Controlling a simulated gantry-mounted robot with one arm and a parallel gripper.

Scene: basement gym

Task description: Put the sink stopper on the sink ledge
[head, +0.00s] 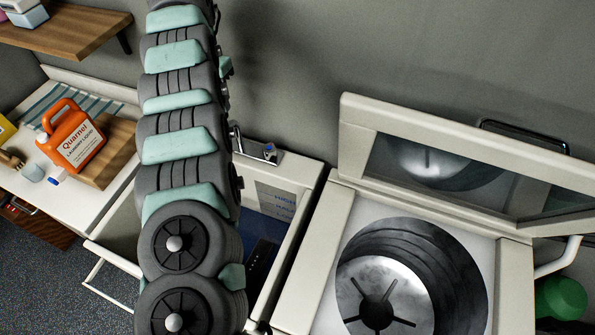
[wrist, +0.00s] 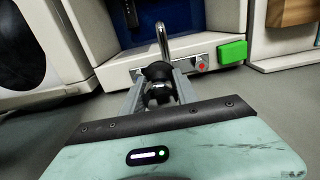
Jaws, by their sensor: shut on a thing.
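My gripper (wrist: 160,88) shows in the wrist view, its two grey fingers shut on a dark, rounded piece, the sink stopper (wrist: 157,70). The stopper is partly hidden between the fingers. Behind it in the wrist view are the faucet (wrist: 163,40) and the pale sink ledge (wrist: 112,72). I cannot tell whether the stopper touches the ledge or is above it. In the head view my arm hides the gripper and stopper; the ledge (head: 297,161) and the faucet (head: 238,140) show to the arm's right.
A green block (wrist: 233,52) sits by the faucet plate in the wrist view. In the head view an open-lidded washer (head: 510,285) stands right of the sink (head: 305,200). An orange detergent jug (head: 75,140) stands on a wooden board on the left counter (head: 65,210).

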